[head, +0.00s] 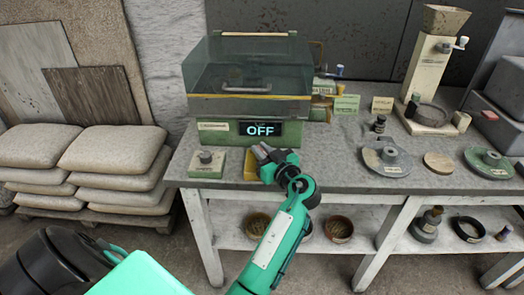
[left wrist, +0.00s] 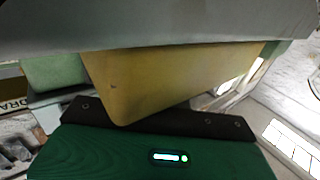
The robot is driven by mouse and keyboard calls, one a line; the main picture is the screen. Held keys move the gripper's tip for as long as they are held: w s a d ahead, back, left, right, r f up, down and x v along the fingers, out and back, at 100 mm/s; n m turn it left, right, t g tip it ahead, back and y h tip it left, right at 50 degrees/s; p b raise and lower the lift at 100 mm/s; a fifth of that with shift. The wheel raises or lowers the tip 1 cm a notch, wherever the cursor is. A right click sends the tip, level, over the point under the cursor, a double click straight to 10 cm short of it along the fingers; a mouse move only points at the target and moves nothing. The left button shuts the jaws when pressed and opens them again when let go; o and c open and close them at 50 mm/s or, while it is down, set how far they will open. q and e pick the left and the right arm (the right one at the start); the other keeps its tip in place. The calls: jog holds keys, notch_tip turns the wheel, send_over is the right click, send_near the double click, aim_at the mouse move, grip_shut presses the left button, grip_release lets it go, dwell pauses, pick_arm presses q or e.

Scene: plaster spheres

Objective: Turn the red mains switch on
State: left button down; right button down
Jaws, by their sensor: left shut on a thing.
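The machine (head: 295,135) stands on the grey table, with a clear hood and a green base. Its display (head: 262,129) reads OFF. My left gripper (head: 262,151) is at the lower front of that base, below the display. The switch itself is hidden by the gripper in the head view, and no red shows in the left wrist view. My right gripper is not in view.
A green box with a knob (head: 205,162) stands to the left. Metal discs (head: 386,162) lie at the right. Sacks (head: 115,150) are stacked left.

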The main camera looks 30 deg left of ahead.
pick_arm(q)
jog(key=shift+m+t+h+b, duration=0.35)
jog(key=shift+m+t+h, duration=0.15)
jog(key=shift+m+t, duration=0.45)
jog(key=shift+s+m+t+h, duration=0.1)
jog(key=shift+m+t+h, duration=0.5)
jog(key=shift+t, duration=0.45)
jog(key=shift+r+m+t+h, duration=0.1)
jog(key=shift+m+t+h, duration=0.3)
jog(key=shift+t, duration=0.1)
jog(key=shift+m+t+h, duration=0.25)
jog(key=shift+t+h, duration=0.05)
jog(key=shift+t, duration=0.1)
jog(key=shift+m+t+h+p, duration=1.4)
jog(key=shift+m+h, duration=0.1)
jog(key=shift+h, duration=0.4)
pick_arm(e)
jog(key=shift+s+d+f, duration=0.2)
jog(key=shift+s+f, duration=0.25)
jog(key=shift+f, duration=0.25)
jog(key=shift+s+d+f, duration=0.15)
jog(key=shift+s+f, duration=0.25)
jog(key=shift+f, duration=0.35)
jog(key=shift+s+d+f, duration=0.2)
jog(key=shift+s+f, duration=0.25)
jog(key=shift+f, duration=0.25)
pick_arm(q)
jog(key=c, duration=1.4)
grip_release()
jog(key=shift+o, duration=0.2)
